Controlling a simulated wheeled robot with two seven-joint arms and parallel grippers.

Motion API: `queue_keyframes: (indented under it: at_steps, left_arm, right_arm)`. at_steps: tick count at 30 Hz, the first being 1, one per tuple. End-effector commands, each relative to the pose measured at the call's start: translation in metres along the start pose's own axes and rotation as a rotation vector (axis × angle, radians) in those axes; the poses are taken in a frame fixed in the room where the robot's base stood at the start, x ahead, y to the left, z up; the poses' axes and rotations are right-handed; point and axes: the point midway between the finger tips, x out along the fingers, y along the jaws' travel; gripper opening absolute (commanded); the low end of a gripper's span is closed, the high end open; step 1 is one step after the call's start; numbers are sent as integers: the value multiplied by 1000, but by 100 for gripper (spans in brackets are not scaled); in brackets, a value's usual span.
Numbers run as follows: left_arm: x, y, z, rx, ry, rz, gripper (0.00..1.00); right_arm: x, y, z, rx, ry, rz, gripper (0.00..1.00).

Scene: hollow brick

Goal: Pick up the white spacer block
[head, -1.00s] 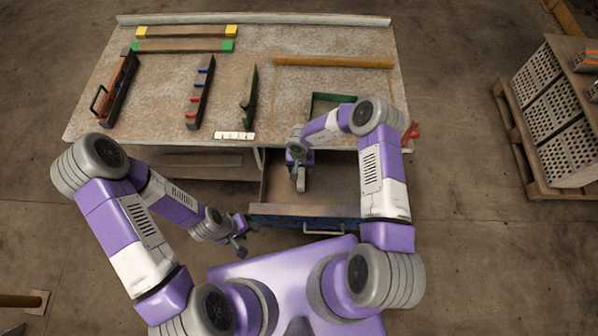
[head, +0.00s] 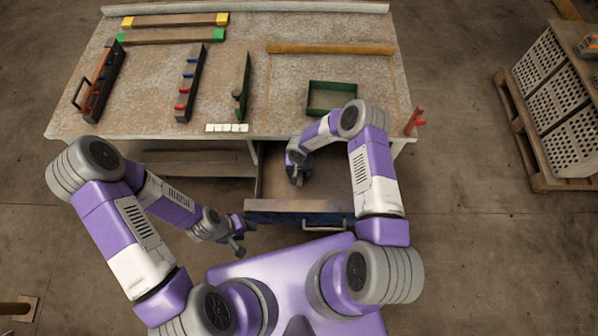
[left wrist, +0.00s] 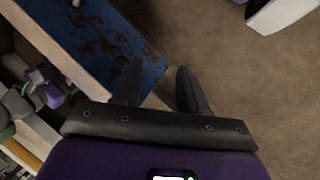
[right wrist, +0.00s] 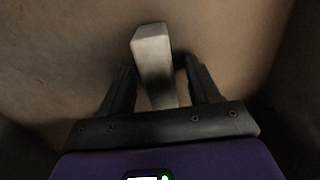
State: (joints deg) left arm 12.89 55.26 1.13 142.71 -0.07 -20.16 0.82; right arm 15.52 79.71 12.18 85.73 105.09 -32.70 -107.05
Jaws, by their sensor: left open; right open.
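A pale, whitish spacer block (right wrist: 153,58) stands out in the right wrist view, on the brown floor of the open drawer (head: 330,207). My right gripper (head: 296,180) is inside the drawer, pointing down. In the right wrist view its open fingers (right wrist: 160,88) lie on either side of the block's near part, with a visible gap at the right finger. In the head view the block is hidden by my right gripper. My left gripper (head: 238,240) is open and empty, left of the drawer; its fingers (left wrist: 158,88) show over bare floor, close to the blue drawer front (left wrist: 105,40).
A row of small white pieces (head: 227,128) lies at the table's (head: 155,105) front edge. A green tray (head: 333,98), dark racks (head: 190,85) and wooden bars (head: 330,49) lie on the tabletop. A red clamp-like thing (head: 414,121) is at the right edge. The drawer walls surround my right gripper.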

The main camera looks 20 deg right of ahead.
Motion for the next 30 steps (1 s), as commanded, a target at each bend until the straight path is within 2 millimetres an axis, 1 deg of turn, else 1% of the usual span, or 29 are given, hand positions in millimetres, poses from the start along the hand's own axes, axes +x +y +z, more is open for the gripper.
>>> queue_keyframes:
  at_steps: [4,5,15,16,24,30]
  left_arm:
    - [-1,0,0,0,0,0,43]
    - [-1,0,0,0,0,0,43]
    - [-1,0,0,0,0,0,43]
    - [-1,0,0,0,0,0,43]
    - [-2,1,0,0,0,0,43]
    - [-11,4,0,0,0,0,43]
  right_arm:
    - [-2,0,-1,0,1,0,62]
    - [-2,0,0,0,1,0,59]
    - [-2,0,0,0,1,0,7]
    - [-2,0,-1,0,1,0,5]
    - [-3,1,-1,1,1,0,5]
    - [-13,5,0,2,0,-1,5]
